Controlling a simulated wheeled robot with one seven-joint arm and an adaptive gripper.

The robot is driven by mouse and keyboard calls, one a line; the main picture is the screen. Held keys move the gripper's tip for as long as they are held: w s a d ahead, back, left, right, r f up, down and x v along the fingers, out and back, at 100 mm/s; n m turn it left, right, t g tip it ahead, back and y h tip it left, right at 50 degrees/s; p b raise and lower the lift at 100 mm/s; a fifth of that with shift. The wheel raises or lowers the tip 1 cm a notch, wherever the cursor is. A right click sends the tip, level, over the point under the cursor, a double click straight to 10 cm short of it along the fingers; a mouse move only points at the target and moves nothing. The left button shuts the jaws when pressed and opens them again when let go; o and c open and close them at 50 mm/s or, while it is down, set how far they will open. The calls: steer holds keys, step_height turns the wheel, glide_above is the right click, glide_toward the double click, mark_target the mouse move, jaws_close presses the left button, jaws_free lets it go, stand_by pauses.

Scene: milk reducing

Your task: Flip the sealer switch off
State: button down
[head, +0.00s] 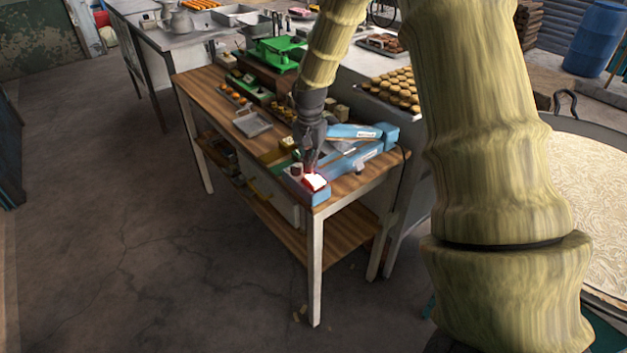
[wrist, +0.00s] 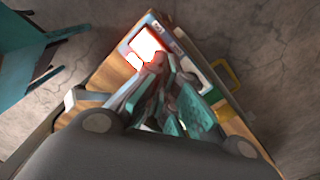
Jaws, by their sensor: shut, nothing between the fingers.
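The blue heat sealer (head: 358,156) lies on the near end of the wooden table. Its front panel carries a switch (head: 314,182) that glows red and white. The lit switch also shows in the wrist view (wrist: 146,42). My gripper (head: 309,168) points down over the panel, its fingertips right beside the switch. In the wrist view the fingertips (wrist: 158,60) are together and empty, close to the lower right of the glow. I cannot tell whether they touch the switch. The fingers hide part of the panel.
A grey tray (head: 253,124) and a green scale (head: 278,50) stand farther back on the wooden table (head: 346,187). A tray of round cookies (head: 395,88) is on the metal table behind. A large round pan (head: 590,190) is at the right. Open floor lies left.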

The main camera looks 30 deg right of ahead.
mark_target(310, 177)
steer(key=shift+f+b, duration=0.6)
steer(key=shift+f, duration=1.2)
stand_by(1.6)
steer(key=shift+r, duration=0.1)
steer(key=shift+r+p, duration=2.65)
steer(key=shift+r, duration=0.8)
